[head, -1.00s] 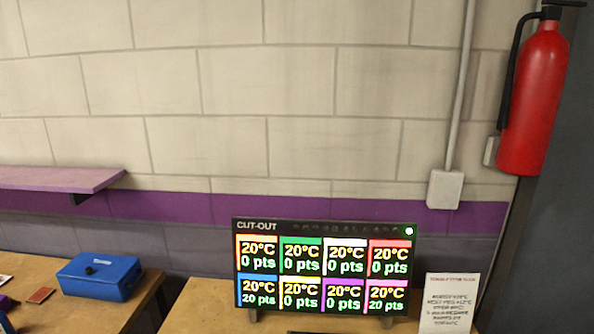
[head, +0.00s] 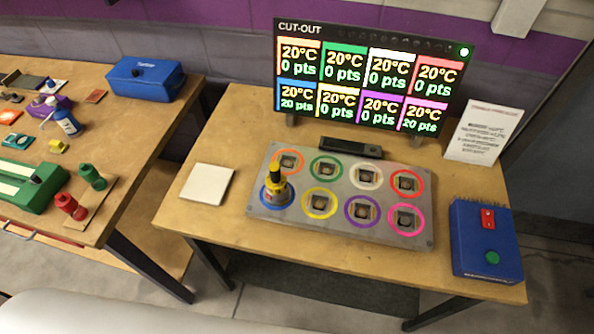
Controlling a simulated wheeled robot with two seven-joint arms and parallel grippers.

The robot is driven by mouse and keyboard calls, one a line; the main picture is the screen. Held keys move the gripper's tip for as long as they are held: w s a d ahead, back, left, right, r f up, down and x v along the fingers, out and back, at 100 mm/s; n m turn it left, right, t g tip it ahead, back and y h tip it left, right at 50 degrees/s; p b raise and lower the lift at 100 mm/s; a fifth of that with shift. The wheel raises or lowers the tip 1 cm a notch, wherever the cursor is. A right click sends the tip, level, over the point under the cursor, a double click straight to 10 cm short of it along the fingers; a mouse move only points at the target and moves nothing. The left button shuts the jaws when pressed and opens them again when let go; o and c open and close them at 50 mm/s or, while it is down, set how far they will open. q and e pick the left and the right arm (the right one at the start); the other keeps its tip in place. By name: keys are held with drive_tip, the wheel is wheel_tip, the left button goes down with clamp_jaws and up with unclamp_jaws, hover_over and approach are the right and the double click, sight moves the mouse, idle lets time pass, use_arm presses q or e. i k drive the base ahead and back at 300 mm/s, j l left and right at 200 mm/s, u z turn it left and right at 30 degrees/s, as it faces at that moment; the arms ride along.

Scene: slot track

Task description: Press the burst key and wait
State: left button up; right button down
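A blue box (head: 485,241) stands at the right end of the table, with a red switch (head: 488,218) and a round green button (head: 492,258) on its top. Its lettering is too small to read, so I cannot tell which one is the burst key. A grey plate (head: 335,215) with colour-ringed sockets lies in the middle. The CUT-OUT screen (head: 370,76) reads 20°C in every cell, 20 pts for blue and pink, 0 pts elsewhere, with a green light on. Neither gripper is in view.
A white square pad (head: 207,184) lies left of the plate. A printed card (head: 487,132) stands at the back right. A second table on the left holds a blue cash box (head: 145,80), a green device (head: 30,186), and red and green controllers. A gap separates the tables.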

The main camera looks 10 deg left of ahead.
sight(492, 257)
drive_tip(key=z, duration=1.4)
